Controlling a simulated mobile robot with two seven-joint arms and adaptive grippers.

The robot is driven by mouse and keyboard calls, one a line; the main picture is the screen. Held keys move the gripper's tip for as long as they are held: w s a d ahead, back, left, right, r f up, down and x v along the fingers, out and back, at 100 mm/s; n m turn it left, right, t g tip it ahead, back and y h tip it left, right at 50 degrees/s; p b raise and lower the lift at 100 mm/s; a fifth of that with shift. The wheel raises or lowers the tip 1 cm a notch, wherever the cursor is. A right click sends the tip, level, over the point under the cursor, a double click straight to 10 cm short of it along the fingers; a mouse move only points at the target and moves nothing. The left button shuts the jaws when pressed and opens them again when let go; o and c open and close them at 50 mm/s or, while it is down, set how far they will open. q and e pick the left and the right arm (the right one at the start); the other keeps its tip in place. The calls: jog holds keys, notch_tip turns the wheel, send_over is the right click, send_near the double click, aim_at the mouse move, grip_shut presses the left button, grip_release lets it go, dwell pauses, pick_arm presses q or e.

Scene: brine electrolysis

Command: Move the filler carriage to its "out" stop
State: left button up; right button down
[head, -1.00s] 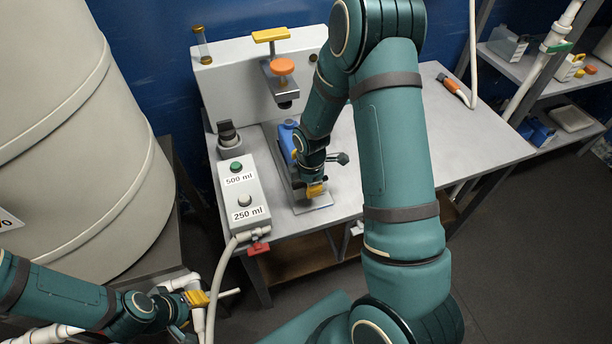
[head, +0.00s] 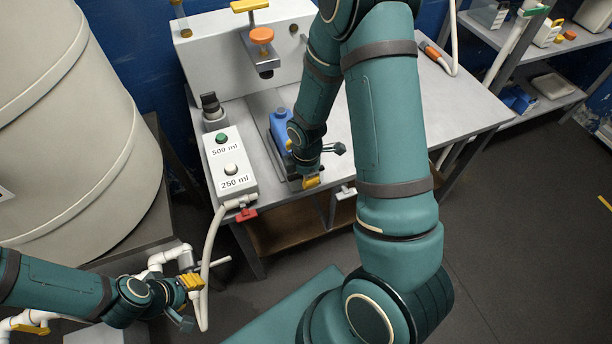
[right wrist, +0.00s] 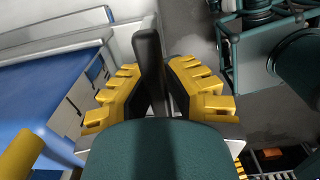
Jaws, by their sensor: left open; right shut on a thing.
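The filler carriage (head: 276,152) is a narrow grey slide on the bench, and a blue bottle (head: 280,124) stands on it. My right gripper (head: 312,182) is at the carriage's front end, by the bench's front edge. In the right wrist view its yellow fingers are shut on a dark upright handle (right wrist: 150,62). My forearm hides part of the bottle and carriage. The filler head (head: 265,62), with an orange knob, is behind the bottle. My left gripper (head: 192,282) is open and empty, low at the left near white pipes. No "out" mark is readable.
A red valve handle (head: 246,214) and white hose hang at the bench front. A large beige tank (head: 70,130) fills the left. Floor is clear at the right.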

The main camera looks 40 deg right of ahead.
jog(key=c, duration=1.3)
grip_release()
jog(key=shift+s+a+f, duration=0.15)
jog(key=shift+s, duration=0.15)
jog(key=shift+w+r, duration=0.1)
jog(key=shift+r, duration=0.1)
jog(key=shift+r, duration=0.35)
notch_tip(320, 180, up, 11)
jog(key=shift+r, duration=0.1)
